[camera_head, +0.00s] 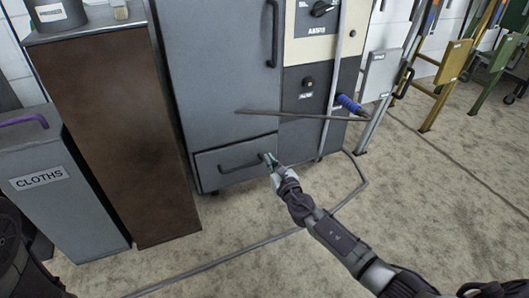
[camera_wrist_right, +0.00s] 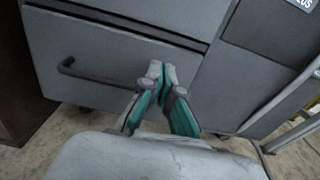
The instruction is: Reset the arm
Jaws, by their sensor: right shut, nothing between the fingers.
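My right arm reaches in from the lower right in the head view. Its gripper (camera_head: 269,160) is in front of the grey cabinet's lower drawer (camera_head: 215,172), near the right end of the drawer's dark bar handle (camera_head: 238,166). In the right wrist view the teal-lined fingers (camera_wrist_right: 160,75) are shut with nothing between them. The handle (camera_wrist_right: 95,75) lies to their left there. I cannot tell whether the fingertips touch the drawer front. The drawer looks closed. My left gripper is not in view.
A brown cabinet (camera_head: 115,130) and a grey bin labelled CLOTHS (camera_head: 45,180) stand at left. A thin dark bar (camera_head: 300,115) juts across the cabinet front. A cable (camera_head: 240,262) lies on the floor. Floor at right is mostly open.

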